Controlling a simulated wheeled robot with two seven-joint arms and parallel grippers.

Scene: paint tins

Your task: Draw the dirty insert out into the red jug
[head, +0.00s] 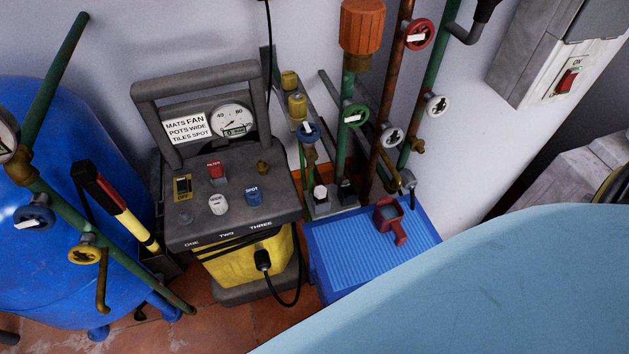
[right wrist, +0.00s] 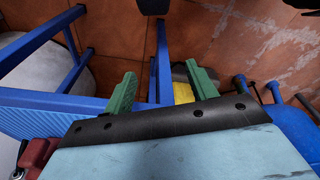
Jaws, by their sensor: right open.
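The red jug (head: 388,214) stands on a blue ribbed bench (head: 340,255), near its back right. Part of a red thing, likely the jug (right wrist: 38,153), shows at the lower left of the right wrist view. The machine (head: 230,200) has a red piece with a small label (head: 215,169) on its top, left of a brass fitting; I cannot tell whether this is the dirty insert. My right gripper (right wrist: 163,90) shows green fingers spread apart, with nothing held between them. It is not seen in the head view. My left gripper is in neither view.
Pipes with several valve wheels rise behind the bench, one with an orange cap (head: 362,27). A blue tank (head: 75,180) and a sloping green pipe stand at the left. A black cable (head: 272,280) hangs from the machine's front. A wall switch box (head: 553,60) is at upper right.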

